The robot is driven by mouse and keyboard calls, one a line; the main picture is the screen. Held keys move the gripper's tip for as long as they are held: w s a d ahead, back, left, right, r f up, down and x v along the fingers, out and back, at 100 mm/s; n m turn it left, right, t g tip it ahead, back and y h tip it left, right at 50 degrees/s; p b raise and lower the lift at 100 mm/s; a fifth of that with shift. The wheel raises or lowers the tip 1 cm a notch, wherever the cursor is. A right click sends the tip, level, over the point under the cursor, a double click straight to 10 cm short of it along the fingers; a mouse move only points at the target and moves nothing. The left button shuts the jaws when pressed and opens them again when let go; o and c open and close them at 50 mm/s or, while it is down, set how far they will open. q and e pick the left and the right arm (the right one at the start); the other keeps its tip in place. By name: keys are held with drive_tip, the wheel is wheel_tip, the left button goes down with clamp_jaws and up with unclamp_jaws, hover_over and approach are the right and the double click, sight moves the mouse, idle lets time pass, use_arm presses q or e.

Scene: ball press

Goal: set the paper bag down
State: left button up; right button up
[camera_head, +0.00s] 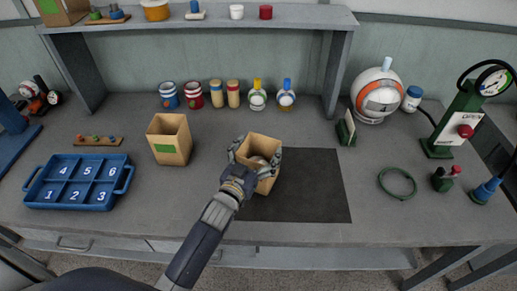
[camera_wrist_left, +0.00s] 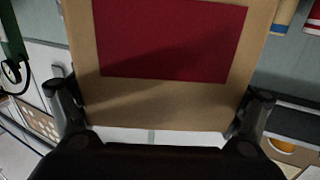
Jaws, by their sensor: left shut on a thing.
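A tan paper bag (camera_head: 264,146) is held by my left gripper (camera_head: 257,157) over the dark mat (camera_head: 310,190), near its left edge. The bag is tilted and open at the top, with a pale round thing inside. In the left wrist view the bag (camera_wrist_left: 160,105) fills the middle and shows a dark red patch. The fingers of my left gripper (camera_wrist_left: 158,118) are on both sides of it. I cannot tell whether the bag's bottom touches the mat. My right gripper is not in view.
A second paper bag (camera_head: 169,140) with a green patch stands to the left. A blue numbered tray (camera_head: 117,188) lies at far left. Several jars and bottles line the back, below a shelf (camera_head: 200,17).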

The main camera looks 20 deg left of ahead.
use_arm(q)
drive_tip(key=shift+f, duration=0.2)
drive_tip(key=o, duration=1.1)
drive_tip(key=shift+r, duration=0.25)
drive_tip(key=shift+s+f, duration=0.15)
drive_tip(key=shift+s, duration=0.2)
drive_tip(key=s, duration=0.3)
drive_tip(key=s+b, duration=0.1)
drive_tip(key=s, duration=0.2)
drive_tip(key=s+a, duration=0.1)
drive_tip(key=s, duration=0.2)
drive_tip(key=shift+s+a+b, duration=0.1)
drive_tip(key=shift+s+b, duration=0.3)
drive_tip(key=shift+s, duration=0.75)
